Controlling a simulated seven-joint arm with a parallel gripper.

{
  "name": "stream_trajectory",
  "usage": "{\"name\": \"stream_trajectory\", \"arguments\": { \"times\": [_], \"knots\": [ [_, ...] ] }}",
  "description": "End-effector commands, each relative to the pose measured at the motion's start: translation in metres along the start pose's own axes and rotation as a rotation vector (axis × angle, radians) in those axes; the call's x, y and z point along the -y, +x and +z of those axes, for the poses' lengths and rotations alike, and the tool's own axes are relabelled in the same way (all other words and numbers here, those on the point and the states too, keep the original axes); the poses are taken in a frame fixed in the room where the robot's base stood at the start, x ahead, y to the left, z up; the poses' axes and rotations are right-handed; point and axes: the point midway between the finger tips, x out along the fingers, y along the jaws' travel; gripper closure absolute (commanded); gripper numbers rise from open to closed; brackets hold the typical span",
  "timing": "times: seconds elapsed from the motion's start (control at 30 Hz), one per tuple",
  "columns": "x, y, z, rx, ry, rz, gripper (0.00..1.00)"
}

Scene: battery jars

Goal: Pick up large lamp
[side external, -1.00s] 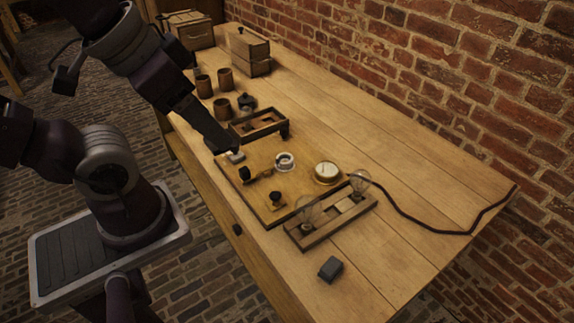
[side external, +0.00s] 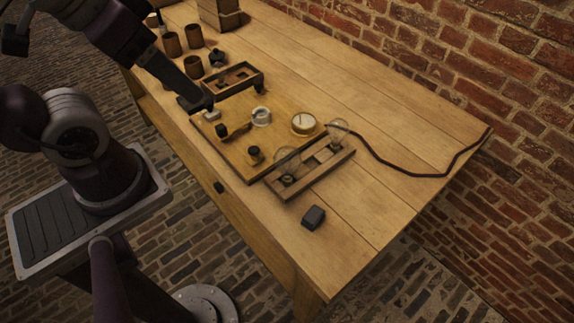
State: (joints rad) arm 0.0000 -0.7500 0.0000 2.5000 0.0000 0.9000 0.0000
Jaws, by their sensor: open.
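Two clear glass lamps stand in a wooden lamp holder at the right front of the work board. The near lamp (side external: 287,163) looks somewhat larger than the far lamp (side external: 338,130), but the glass is faint and I cannot be sure which is the large lamp. My gripper (side external: 202,103) is open, at the far left corner of the board, close to a small pale block (side external: 212,116). It is well to the left of both lamps. The gap between its fingers is hard to make out.
A wooden tray (side external: 232,80) and several brown cups lie behind. A dark block (side external: 313,217) sits in front. A cable (side external: 400,172) runs right.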

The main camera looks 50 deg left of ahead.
Motion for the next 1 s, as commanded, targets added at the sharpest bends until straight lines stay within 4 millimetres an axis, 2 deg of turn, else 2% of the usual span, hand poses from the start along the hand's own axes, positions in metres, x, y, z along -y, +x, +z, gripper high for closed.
{"name": "stream_trajectory", "arguments": {
  "times": [0.4, 0.5, 0.8, 0.87, 0.97, 1.0],
  "knots": [
    [0.0, 0.0, 0.0, 0.0, 0.0, 0.0, 0.38],
    [0.0, 0.0, 0.0, 0.0, 0.0, 0.0, 0.21],
    [0.002, 0.001, -0.002, -0.002, 0.004, -0.008, 0.21],
    [0.013, 0.008, -0.015, -0.011, 0.024, -0.048, 0.21],
    [0.051, 0.036, -0.062, -0.049, 0.137, -0.181, 0.21],
    [0.069, 0.053, -0.086, -0.066, 0.217, -0.236, 0.21]
  ]
}}
